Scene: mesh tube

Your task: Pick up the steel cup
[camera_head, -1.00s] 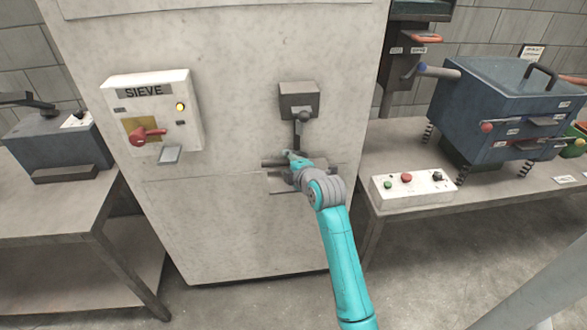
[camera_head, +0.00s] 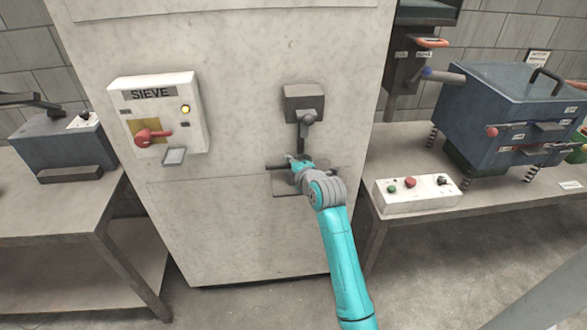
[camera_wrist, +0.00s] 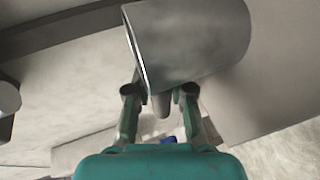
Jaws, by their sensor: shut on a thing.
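My gripper (camera_head: 299,163) is at the front of the tall pale cabinet, just below a dark lever box. In the wrist view its two teal fingers (camera_wrist: 159,91) point up, with a gap between them. A smooth grey metal cylinder, which looks like the steel cup (camera_wrist: 192,42), lies across the fingertips with a bright rim on its left. A narrow grey part of it, or just behind it, shows between the fingers. My gripper is shut on it. In the head view the cup cannot be made out; my wrist covers that spot.
The cabinet (camera_head: 230,240) carries a lever box (camera_head: 304,101) above my gripper and a SIEVE switch box (camera_head: 157,118) at left. A small grey ledge (camera_head: 286,188) is beside my gripper. The right bench holds a button box (camera_head: 418,193) and a blue machine (camera_head: 500,115).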

